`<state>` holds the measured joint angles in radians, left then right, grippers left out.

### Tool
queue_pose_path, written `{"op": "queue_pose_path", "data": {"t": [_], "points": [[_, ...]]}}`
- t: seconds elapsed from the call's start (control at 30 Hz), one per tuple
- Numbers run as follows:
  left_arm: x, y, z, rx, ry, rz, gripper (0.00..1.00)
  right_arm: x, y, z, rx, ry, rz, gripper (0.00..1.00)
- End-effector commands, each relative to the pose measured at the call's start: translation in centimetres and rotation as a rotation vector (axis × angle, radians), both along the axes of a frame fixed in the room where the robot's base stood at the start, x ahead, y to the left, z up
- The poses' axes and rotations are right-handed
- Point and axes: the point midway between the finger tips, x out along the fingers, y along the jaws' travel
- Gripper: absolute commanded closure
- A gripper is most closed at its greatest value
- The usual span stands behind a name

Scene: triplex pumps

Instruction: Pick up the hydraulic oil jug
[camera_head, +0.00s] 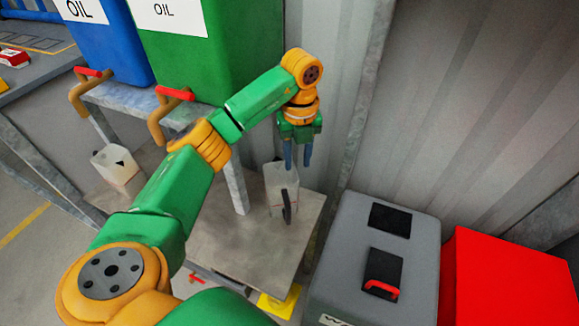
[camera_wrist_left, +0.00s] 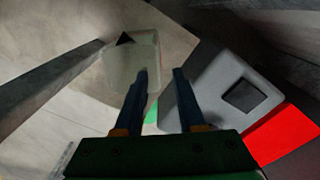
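A pale, translucent jug (camera_head: 281,190) with a dark handle stands upright on a low metal platform (camera_head: 240,252) below the green tank; I take it for the hydraulic oil jug, though I cannot read a label. In the left wrist view the jug (camera_wrist_left: 122,62) lies beyond the fingers, partly behind the left-hand one. A second pale jug (camera_head: 112,166) stands further left beneath the blue tank. My left gripper (camera_head: 298,165) points down just above and slightly right of the nearer jug, its two fingers apart and empty (camera_wrist_left: 160,73). My right gripper is not in view.
A green OIL tank (camera_head: 235,60) and a blue OIL tank (camera_head: 115,45) with taps sit on a metal stand, whose leg (camera_head: 236,185) rises left of the jug. A corrugated wall (camera_head: 460,90) is behind. A grey bin (camera_head: 345,245) and a red bin (camera_head: 510,280) stand right.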

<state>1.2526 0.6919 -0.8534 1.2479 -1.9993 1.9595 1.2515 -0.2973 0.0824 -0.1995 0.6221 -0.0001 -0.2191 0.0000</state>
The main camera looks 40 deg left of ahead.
Motion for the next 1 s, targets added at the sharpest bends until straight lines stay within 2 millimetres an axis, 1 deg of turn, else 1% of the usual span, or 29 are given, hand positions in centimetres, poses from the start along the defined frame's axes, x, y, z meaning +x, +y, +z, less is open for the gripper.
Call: {"op": "queue_pose_path", "data": {"t": [0.03, 0.17, 0.4, 0.5, 0.67, 0.7, 0.77, 0.8, 0.83, 1.0], "points": [[0.0, -0.1, -1.6, -0.003, 0.0, -0.002, 0.61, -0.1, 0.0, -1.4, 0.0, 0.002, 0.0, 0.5], [-0.1, -0.2, -2.8, -0.004, 0.001, -0.005, 0.61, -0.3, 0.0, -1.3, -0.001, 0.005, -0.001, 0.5], [-0.4, -0.3, -7.3, -0.007, 0.001, -0.009, 0.61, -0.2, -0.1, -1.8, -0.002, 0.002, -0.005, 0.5], [-0.4, -0.3, -8.1, -0.007, -0.002, -0.009, 0.61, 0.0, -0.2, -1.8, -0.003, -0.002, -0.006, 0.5], [-0.4, -0.3, -8.1, -0.008, -0.003, -0.01, 0.61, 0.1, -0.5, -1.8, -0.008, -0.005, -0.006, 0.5], [-0.4, -0.3, -8.0, -0.008, -0.003, -0.01, 0.64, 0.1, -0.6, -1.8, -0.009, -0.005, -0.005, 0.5], [-0.4, -0.3, -8.0, -0.008, -0.003, -0.011, 0.8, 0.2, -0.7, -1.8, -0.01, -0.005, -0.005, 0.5], [-0.3, -0.3, -8.0, -0.008, -0.003, -0.011, 0.91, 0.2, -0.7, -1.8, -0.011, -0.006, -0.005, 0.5], [-0.3, -0.3, -8.0, -0.008, -0.003, -0.011, 0.99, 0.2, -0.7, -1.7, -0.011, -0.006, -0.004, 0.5], [-0.4, -0.3, -8.0, -0.008, -0.003, -0.011, 1.0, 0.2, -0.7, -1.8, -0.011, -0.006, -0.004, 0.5]]}}
